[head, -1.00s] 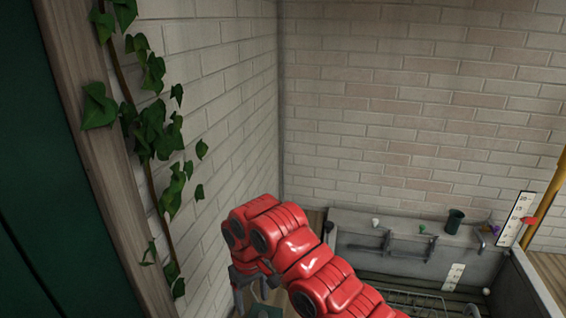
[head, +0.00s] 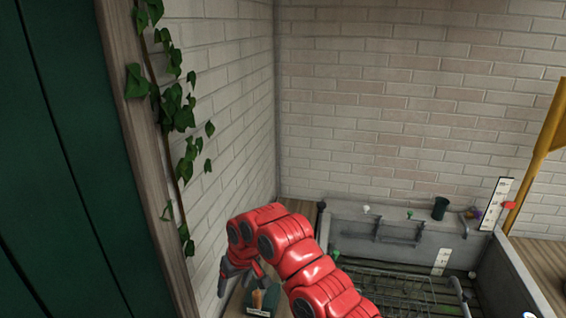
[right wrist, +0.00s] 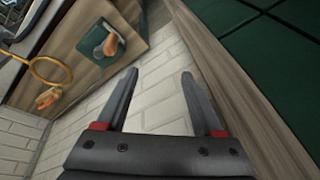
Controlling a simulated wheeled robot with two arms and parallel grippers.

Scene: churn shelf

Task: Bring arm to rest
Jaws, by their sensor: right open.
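My right arm (head: 310,265) is red and reaches in from the bottom of the head view, bent over toward the left wall. Its gripper (head: 236,279) hangs downward near the left brick wall, close beside a small dark green item with an orange-brown object (head: 258,299) on it. In the right wrist view my right gripper (right wrist: 160,95) has its two fingers apart with nothing between them. The green item (right wrist: 101,40) lies on a wooden surface beyond the fingertips, apart from them. My left gripper is not in view.
A grey sink-like basin (head: 480,262) with a wire rack (head: 400,290) stands right of the arm. A dark green cup (head: 440,208) is on its back ledge. A green panel with a wooden post (head: 150,190) and ivy (head: 180,115) borders the left. A yellow ring (right wrist: 50,70) shows in the wrist view.

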